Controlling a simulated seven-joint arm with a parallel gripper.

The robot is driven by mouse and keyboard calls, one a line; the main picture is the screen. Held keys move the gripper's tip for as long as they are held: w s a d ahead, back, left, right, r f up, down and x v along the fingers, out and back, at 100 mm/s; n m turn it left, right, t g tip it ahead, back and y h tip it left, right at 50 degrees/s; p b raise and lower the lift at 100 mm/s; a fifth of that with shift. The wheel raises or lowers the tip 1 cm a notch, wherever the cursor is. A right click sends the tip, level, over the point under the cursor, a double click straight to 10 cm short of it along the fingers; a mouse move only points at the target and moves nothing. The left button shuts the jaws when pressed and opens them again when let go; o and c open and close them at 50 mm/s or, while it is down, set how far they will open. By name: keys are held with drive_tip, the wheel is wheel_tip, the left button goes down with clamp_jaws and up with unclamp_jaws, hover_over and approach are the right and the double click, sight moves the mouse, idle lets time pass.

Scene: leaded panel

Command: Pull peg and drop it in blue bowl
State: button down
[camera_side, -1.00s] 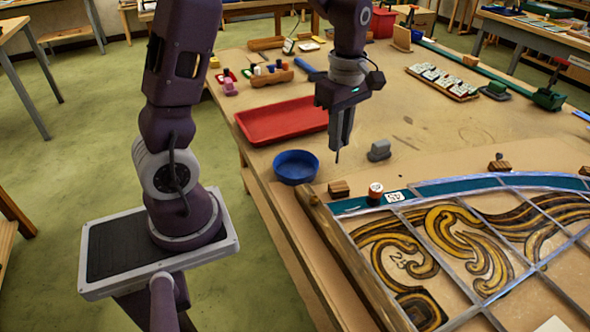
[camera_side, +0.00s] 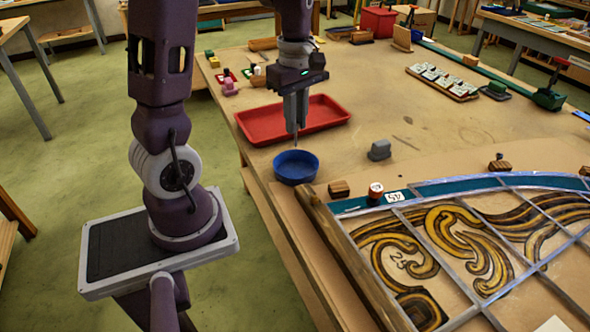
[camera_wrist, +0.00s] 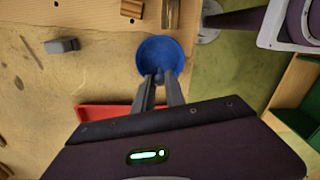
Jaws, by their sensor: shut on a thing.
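The blue bowl (camera_side: 296,168) sits on the table near its left edge, and it also shows in the wrist view (camera_wrist: 157,48). My gripper (camera_side: 296,128) is above the bowl, pointing down. It is shut on the peg (camera_side: 295,138), which shows only as a small dark tip below the fingers. In the wrist view my fingertips (camera_wrist: 159,77) overlap the near part of the bowl. The fingers hide most of the peg. The bowl's visible inside looks empty.
A red tray (camera_side: 268,127) lies behind the bowl. A grey block (camera_side: 379,150) stands to the right. A wooden block (camera_side: 339,188) and the leaded panel (camera_side: 470,240) with its wooden rail (camera_side: 345,255) lie in front. Open table lies beyond the grey block.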

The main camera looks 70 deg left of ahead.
idle(0.4)
drive_tip(key=shift+f, duration=1.45)
drive_tip(key=c, duration=1.3)
unclamp_jaws()
